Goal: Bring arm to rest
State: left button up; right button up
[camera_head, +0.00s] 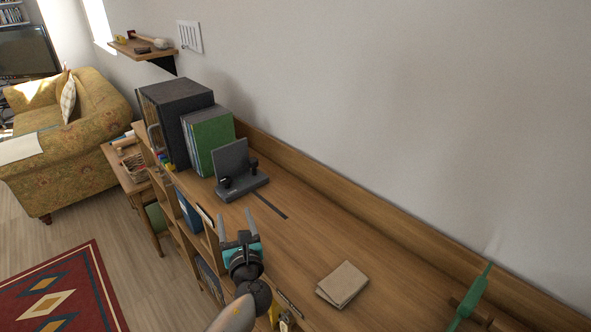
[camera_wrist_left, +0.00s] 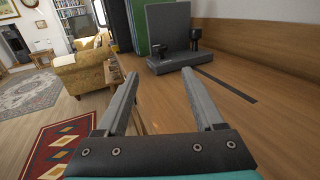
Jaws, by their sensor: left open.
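My left gripper (camera_head: 237,224) is open and empty, above the front edge of the wooden shelf top. Its two grey fingers also show spread apart in the left wrist view (camera_wrist_left: 158,85). They point toward a dark grey stand (camera_head: 240,172) with a flat base and an upright back panel, which also shows in the left wrist view (camera_wrist_left: 170,55). The fingers are apart from the stand. My arm comes in from the bottom and hides part of the shelf front. My right gripper is not in view.
A green book or case (camera_head: 211,141) and a large dark binder block (camera_head: 178,110) stand behind the stand. A tan notebook (camera_head: 342,284) lies on the wooden top (camera_head: 310,240). A green object (camera_head: 471,297) is at far right. A patterned sofa (camera_head: 72,130) and red rug (camera_head: 62,292) are left.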

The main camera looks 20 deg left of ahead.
pick_arm(q)
jog(key=shift+s, duration=0.1)
jog(key=s+d+f+n+g+h, duration=0.2)
jog(key=s+d+f+n+g, duration=0.15)
jog(key=s+n, duration=0.45)
jog(key=s+d+f+n+g+h, duration=0.35)
jog(key=s+n, duration=0.35)
jog(key=n, duration=0.3)
jog(key=s+d+r+n+g+h, duration=0.25)
jog(key=s+d+n+h, duration=0.5)
jog(key=s+d, duration=0.5)
notch_tip(320, 180, down, 26)
jog(key=g+b, duration=0.2)
jog(key=b, duration=0.2)
jog(key=s+a+f+b, duration=0.2)
jog(key=s+f+b, duration=0.1)
jog(key=s+f, duration=1.2)
notch_tip(320, 180, down, 3)
jog(key=shift+s+r+g+y, duration=0.2)
jog(key=shift+s+g+y, duration=0.1)
jog(key=shift+g+y, duration=0.1)
